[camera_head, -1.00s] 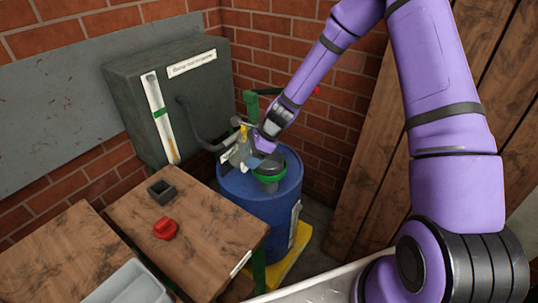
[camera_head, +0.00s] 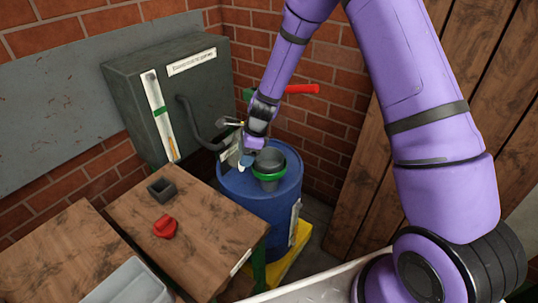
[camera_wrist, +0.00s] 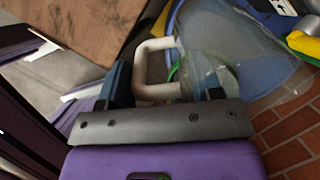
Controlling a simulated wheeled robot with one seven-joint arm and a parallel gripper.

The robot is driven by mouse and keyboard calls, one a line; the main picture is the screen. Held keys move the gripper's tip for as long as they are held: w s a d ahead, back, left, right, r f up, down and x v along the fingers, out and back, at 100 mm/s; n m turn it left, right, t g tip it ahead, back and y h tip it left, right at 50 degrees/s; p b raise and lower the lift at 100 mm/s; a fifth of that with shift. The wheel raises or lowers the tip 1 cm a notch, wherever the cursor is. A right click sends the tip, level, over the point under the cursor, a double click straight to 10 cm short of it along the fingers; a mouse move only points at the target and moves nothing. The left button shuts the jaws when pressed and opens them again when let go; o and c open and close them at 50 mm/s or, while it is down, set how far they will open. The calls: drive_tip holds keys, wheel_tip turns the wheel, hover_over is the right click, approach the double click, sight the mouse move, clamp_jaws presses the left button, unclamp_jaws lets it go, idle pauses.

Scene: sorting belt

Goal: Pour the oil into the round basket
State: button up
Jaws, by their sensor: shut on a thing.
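The round basket (camera_head: 269,164) is a dark grey cup with a green ring. It sits on top of the blue drum (camera_head: 262,205). My gripper (camera_head: 249,150) is just left of and above the basket. It is shut on the handle (camera_wrist: 153,72) of a clear jug (camera_wrist: 250,45), which fills the upper right of the wrist view. In the head view the jug (camera_head: 231,155) is small and partly hidden by my gripper. It looks tilted. A green ring shows through or behind the jug in the wrist view. I cannot tell how much oil is inside or whether any is flowing.
A wooden table (camera_head: 200,235) stands left of the drum, with a red part (camera_head: 164,226) and a dark square holder (camera_head: 161,190) on it. A grey cabinet (camera_head: 210,100) with a curved pipe is behind. A red lever (camera_head: 301,89) is by the brick wall.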

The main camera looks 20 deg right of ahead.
sight(237, 157)
drive_tip(key=shift+w+a+f+h+p, duration=0.1)
drive_tip(key=shift+a+f+h+p, duration=0.15)
drive_tip(key=shift+a+h, duration=0.25)
drive_tip(key=shift+w+a+f+h+p, duration=0.15)
drive_tip(key=shift+a+h+p, duration=0.2)
drive_tip(key=shift+h, duration=0.25)
drive_tip(key=shift+a+f+h, duration=0.2)
drive_tip(key=shift+a+h, duration=0.25)
drive_tip(key=shift+h, duration=0.25)
drive_tip(key=shift+r, duration=2.95)
